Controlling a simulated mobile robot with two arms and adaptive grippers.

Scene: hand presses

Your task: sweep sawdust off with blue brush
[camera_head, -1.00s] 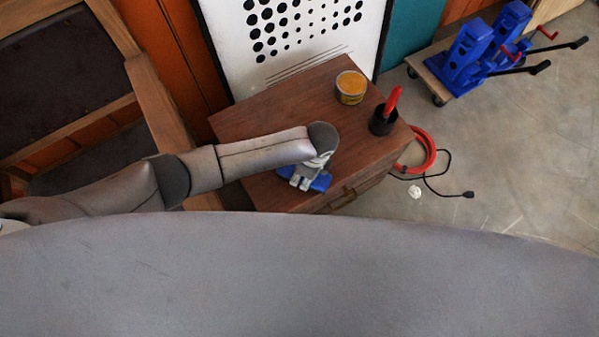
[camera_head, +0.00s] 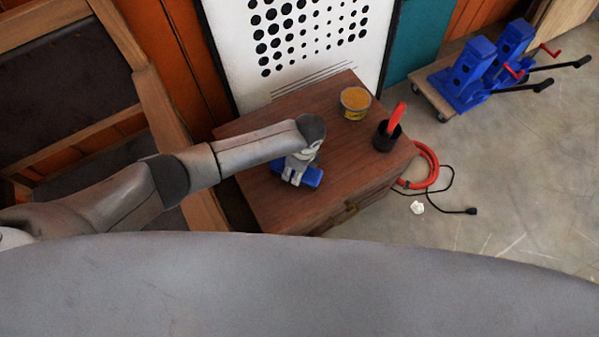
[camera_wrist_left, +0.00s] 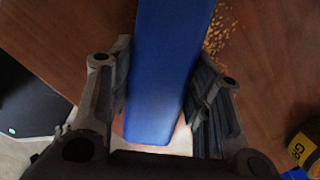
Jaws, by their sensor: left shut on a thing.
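My left gripper (camera_head: 292,179) is over the wooden cabinet top (camera_head: 255,130) and shut on the blue brush (camera_head: 312,177). In the left wrist view the blue brush (camera_wrist_left: 172,60) runs between the two fingers of the left gripper (camera_wrist_left: 165,110). Its bristles are hidden. Sawdust (camera_wrist_left: 221,33) shows as a patch of small tan crumbs on the wood, just right of the brush. In the head view I cannot make out the sawdust. My right gripper is not in view.
A yellow-orange tin (camera_head: 355,103) and a dark cup (camera_head: 386,136) with a red-handled tool (camera_head: 397,115) stand on the cabinet's right part. A red hose (camera_head: 432,168) and a crumpled white piece (camera_head: 417,208) lie on the floor. Blue presses (camera_head: 468,75) stand on a dolly behind.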

